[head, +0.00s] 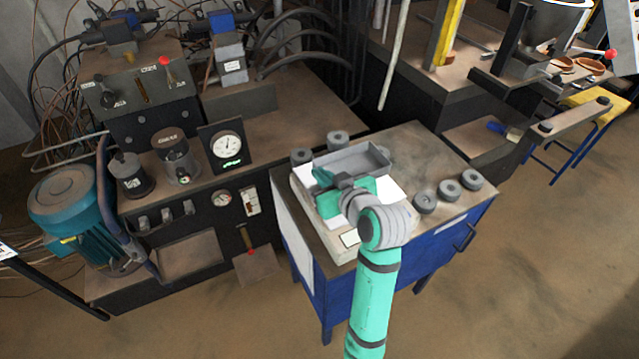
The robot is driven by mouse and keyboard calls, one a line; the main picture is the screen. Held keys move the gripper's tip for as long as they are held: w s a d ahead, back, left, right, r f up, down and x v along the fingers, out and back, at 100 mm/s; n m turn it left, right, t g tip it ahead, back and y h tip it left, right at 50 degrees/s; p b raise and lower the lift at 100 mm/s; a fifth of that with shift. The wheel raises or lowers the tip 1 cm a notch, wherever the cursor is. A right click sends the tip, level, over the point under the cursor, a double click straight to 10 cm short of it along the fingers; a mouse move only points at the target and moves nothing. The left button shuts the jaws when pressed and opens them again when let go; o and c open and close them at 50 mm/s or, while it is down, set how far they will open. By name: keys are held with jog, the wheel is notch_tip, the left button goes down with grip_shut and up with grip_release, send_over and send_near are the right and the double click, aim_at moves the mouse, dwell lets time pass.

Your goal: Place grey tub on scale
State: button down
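The grey tub (368,160) is a shallow, open rectangular tray in the head view. It is over the back part of the scale (391,192), which has a pale platform and a small display at its front on the blue cabinet's top. I cannot tell whether the tub rests on the platform or hangs just above it. My gripper (322,177) is at the tub's near left side, with its grey fingers close to or touching the near wall. My wrist and green gripper body hide part of the scale and tub, so the finger gap is not clear.
Several grey discs stand around the scale: some at the right edge of the blue cabinet (440,250), others behind the tub (338,138). A machine with gauges (226,147) stands to the left. The cabinet top right of the scale has some bare room.

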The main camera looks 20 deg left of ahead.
jog(key=shift+w+a+f, duration=0.4)
jog(key=shift+a+f, duration=0.05)
jog(key=shift+f, duration=0.25)
jog(key=shift+w+a+f, duration=0.1)
jog(key=shift+f, duration=1.6)
jog(key=shift+f, duration=0.15)
jog(key=c, duration=2)
grip_release()
jog(key=shift+r, duration=0.25)
jog(key=v, duration=1.2)
